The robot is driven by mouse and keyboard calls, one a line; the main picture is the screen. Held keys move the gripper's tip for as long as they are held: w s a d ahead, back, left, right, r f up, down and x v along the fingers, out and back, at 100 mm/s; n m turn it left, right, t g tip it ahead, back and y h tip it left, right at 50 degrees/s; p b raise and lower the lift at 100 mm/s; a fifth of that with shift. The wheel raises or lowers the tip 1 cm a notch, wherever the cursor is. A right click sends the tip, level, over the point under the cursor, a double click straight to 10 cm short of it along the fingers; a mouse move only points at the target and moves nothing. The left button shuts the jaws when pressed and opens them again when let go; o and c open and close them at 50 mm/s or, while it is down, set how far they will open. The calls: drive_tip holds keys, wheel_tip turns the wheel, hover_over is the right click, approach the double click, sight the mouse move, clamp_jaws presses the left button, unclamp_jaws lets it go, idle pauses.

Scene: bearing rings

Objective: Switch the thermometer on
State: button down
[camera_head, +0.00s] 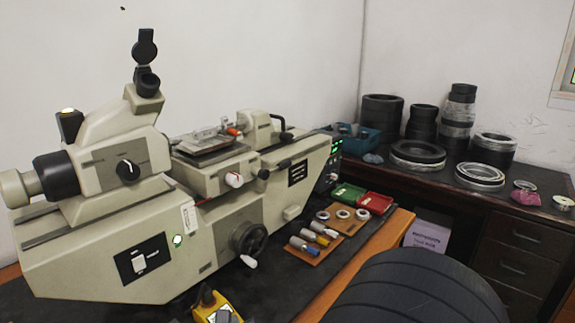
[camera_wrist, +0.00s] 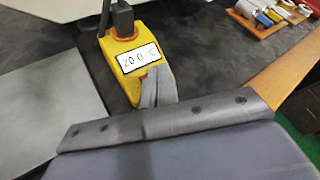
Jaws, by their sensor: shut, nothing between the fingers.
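The yellow thermometer (camera_wrist: 117,47) lies on the dark mat (camera_wrist: 215,60) in the wrist view. Its white display reads 20.0 °C, and a black plug or cable end sits at its top. My gripper (camera_wrist: 158,72) is shut and empty, with its grey fingertips over the lower right part of the thermometer, just below the display. The fingers hide that part, so I cannot tell whether they touch it.
A large beige measuring machine (camera_head: 110,262) stands close behind the thermometer. A wooden tray (camera_head: 322,246) with rings and coloured cylinders lies to the right, near green (camera_head: 348,194) and red (camera_head: 374,203) bins. A dark desk (camera_head: 510,222) at right holds several bearing rings.

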drive_tip(key=shift+r, duration=0.1)
drive_tip(key=shift+s+d+r+p, duration=0.35)
drive_tip(key=shift+r+p, duration=0.35)
drive_tip(key=shift+r, duration=0.15)
drive_tip(key=shift+s+d+r+p, duration=0.2)
drive_tip(key=shift+d+r+p, duration=0.1)
drive_tip(key=shift+r+p, duration=0.5)
drive_tip(key=shift+s+d+r+p, duration=0.35)
drive_tip(key=shift+r+p, duration=0.2)
drive_tip(key=shift+r, duration=0.4)
